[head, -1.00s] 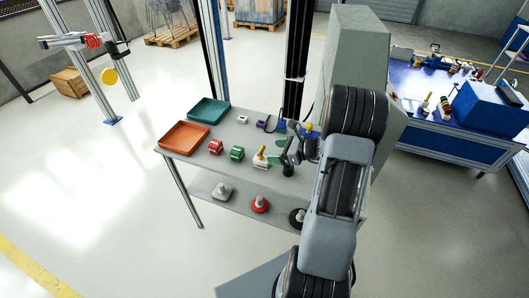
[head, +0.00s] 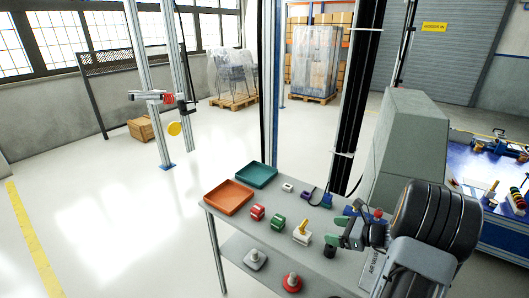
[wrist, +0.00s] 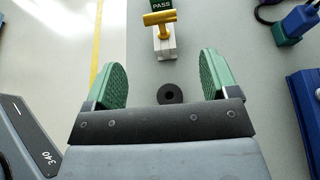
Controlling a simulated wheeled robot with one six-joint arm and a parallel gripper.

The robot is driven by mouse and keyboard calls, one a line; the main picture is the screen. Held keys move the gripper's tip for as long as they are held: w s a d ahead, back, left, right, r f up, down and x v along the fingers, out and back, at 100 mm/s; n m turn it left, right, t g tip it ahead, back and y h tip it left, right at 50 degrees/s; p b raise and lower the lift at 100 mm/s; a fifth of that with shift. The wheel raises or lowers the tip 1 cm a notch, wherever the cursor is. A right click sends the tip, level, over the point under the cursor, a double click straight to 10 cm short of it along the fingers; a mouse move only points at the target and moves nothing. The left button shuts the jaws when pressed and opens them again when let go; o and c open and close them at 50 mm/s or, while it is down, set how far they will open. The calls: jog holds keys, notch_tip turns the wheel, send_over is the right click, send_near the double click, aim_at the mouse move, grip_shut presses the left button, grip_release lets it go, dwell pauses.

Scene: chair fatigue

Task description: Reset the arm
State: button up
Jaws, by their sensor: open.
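My gripper (wrist: 158,88) is open in the wrist view, its two green pads wide apart with nothing between them. In the head view my gripper (head: 337,234) is above the right part of the grey table (head: 275,247). The same block with the yellow handle (head: 301,233) shows left of my gripper in the head view.
An orange tray (head: 229,199) and a teal tray (head: 257,174) sit at the table's left end. A red part (head: 257,212) and a green part (head: 279,222) lie before them. A grey cabinet (head: 405,150) stands behind. Open floor lies left.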

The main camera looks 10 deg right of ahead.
jog(key=s+f+n+g, duration=0.1)
jog(key=s+a+f+n+g, duration=0.1)
jog(key=s+f+n, duration=0.1)
jog(key=shift+s+a+n+g, duration=0.25)
jog(key=shift+s+n+g, duration=0.05)
jog(key=shift+n+g, duration=0.1)
jog(key=s+a+r+n+g+h, duration=0.1)
jog(key=s+a+r+n+h, duration=0.3)
jog(key=a+n, duration=0.4)
jog(key=s+a+r+n+g+h, duration=0.2)
jog(key=s+a+r+n+h, duration=0.3)
jog(key=a+r+n, duration=0.4)
jog(key=s+n, duration=0.1)
jog(key=n, duration=0.5)
jog(key=shift+r+n, duration=0.25)
jog(key=shift+n, duration=0.15)
jog(key=shift+a, duration=0.1)
